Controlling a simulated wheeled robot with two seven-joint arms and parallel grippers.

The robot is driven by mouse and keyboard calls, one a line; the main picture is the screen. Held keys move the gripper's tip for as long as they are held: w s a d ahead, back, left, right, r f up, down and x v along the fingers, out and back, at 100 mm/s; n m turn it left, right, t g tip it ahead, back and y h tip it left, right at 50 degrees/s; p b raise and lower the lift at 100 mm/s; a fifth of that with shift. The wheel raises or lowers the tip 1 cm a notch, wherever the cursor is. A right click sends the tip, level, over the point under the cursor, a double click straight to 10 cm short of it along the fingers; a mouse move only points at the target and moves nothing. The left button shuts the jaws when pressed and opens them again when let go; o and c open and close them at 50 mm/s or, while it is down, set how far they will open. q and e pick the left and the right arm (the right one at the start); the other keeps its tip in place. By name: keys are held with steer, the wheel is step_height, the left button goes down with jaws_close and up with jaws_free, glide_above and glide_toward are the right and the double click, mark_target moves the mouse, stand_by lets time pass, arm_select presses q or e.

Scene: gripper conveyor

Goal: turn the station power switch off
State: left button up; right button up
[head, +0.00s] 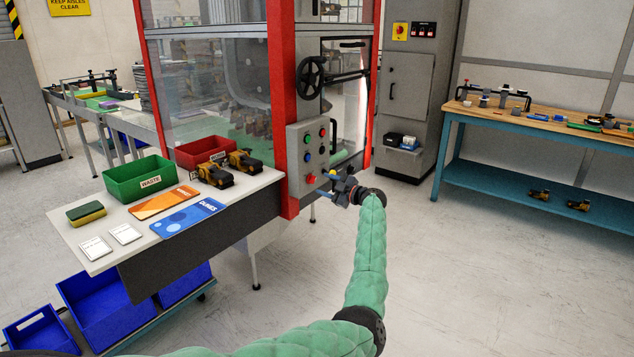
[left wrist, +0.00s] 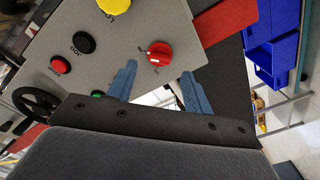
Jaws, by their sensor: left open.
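The grey control panel (head: 308,158) is fixed beside the red post of the enclosure. In the left wrist view, a red rotary knob (left wrist: 160,53) sits near a corner of the panel face, with small white marks around it; I cannot read its position. In the left wrist view the open blue fingers (left wrist: 159,74) point towards the knob, one to each side. Nothing is held, and the knob appears just beyond the fingertips. My right gripper is out of view.
A yellow-based control (left wrist: 113,5), a black button (left wrist: 83,43) and a red button (left wrist: 60,65) share the panel. A black handwheel (head: 310,77) is above it. A table (head: 95,257) with a green bin (head: 139,178) stands left. Floor at right is clear.

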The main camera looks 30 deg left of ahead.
mark_target(312, 179)
arm_select(q)
steer(key=shift+w+a, duration=0.2)
steer(key=shift+a, duration=2.15)
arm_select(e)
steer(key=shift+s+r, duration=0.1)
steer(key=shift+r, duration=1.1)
